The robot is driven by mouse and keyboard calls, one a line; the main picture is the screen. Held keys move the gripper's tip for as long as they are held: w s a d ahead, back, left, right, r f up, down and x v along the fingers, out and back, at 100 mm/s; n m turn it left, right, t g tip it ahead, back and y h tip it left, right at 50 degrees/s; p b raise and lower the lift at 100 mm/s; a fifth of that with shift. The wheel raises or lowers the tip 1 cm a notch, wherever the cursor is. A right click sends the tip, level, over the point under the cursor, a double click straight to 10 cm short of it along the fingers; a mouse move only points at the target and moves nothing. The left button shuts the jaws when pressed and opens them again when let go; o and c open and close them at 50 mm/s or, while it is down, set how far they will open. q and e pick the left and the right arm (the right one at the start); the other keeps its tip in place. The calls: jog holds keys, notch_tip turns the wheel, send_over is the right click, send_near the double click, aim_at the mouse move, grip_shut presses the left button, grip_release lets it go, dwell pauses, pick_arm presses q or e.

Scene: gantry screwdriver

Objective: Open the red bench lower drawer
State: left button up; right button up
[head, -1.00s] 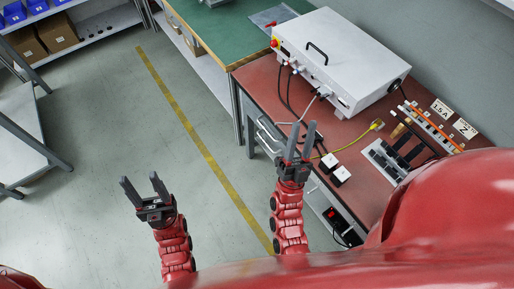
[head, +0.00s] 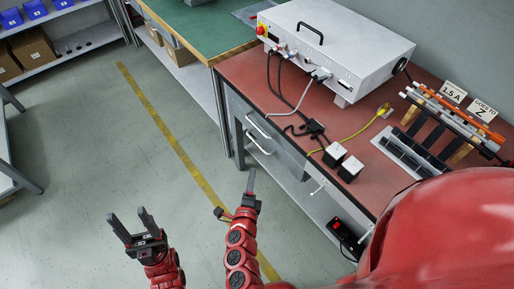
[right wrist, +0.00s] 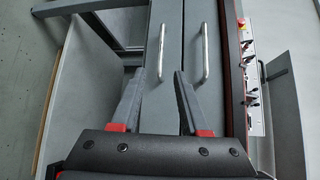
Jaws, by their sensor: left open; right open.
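The red bench (head: 330,128) has two grey drawer fronts with metal bar handles on its left side. The lower drawer handle (head: 260,147) is below the upper drawer handle (head: 257,126). Both drawers look shut. The right wrist view shows the lower handle (right wrist: 160,52) and the upper handle (right wrist: 205,52), side by side. My right gripper (right wrist: 158,92) is open and empty. Its fingertips straddle the lower handle's line, apart from it. In the head view my right gripper (head: 250,182) is edge-on below the handles. My left gripper (head: 130,222) is open and empty over the floor.
A grey-white box (head: 335,50) with cables stands on the red bench. A green-topped bench (head: 205,35) adjoins it behind. A lower shelf (head: 300,195) and a black device (head: 345,235) are under the bench.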

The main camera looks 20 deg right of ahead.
aim_at(257, 143)
jog(key=x, duration=1.6)
jog(key=shift+w+d+r, duration=0.1)
jog(key=shift+d+r, duration=0.05)
jog(key=shift+d, duration=0.05)
grip_shut()
dwell(0.6)
